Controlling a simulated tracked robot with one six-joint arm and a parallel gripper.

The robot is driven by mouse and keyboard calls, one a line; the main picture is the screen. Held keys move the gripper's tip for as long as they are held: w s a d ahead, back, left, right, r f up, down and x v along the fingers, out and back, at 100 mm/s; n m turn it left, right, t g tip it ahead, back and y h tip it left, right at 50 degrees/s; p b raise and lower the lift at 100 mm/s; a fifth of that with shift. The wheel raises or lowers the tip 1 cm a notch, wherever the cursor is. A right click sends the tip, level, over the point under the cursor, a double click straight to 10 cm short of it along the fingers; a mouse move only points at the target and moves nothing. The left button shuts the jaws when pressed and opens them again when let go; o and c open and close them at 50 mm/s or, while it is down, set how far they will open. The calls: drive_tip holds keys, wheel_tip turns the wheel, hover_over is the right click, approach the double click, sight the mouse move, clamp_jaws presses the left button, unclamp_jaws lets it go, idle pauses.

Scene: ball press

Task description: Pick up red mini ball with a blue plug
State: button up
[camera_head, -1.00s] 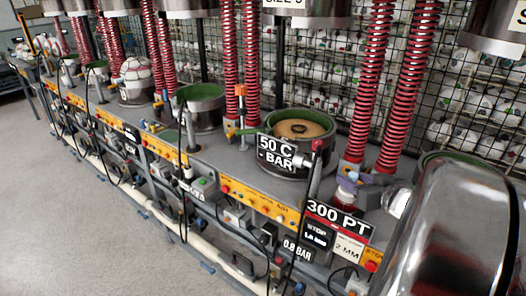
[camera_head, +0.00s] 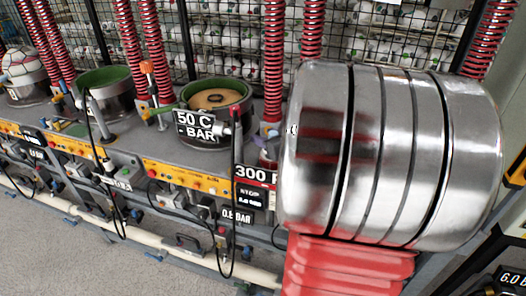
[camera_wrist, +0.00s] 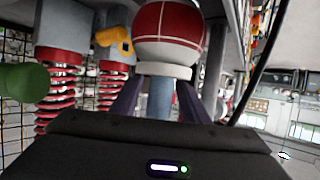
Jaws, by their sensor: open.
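The red mini ball (camera_wrist: 168,35), with thin white lines, is at the top centre of the wrist view. A white collar (camera_wrist: 163,70) and a blue-grey plug (camera_wrist: 160,98) sit directly below it in the picture. My gripper (camera_wrist: 160,95) is open, with one dark purple finger on each side of the blue plug. I cannot tell whether either finger touches the plug. In the head view my big metal arm covers the place, so the ball and my gripper are hidden there.
A press mould with a green rim (camera_head: 215,95) stands on the grey bench (camera_head: 160,150). Red springs (camera_head: 275,60) rise behind it. An orange yellow-handled valve (camera_wrist: 115,40) is close left of the ball, with a green round shape (camera_wrist: 22,82) farther left. A wire rack of balls stands behind.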

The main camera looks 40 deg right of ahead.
idle(0.5)
clamp_jaws()
idle(0.3)
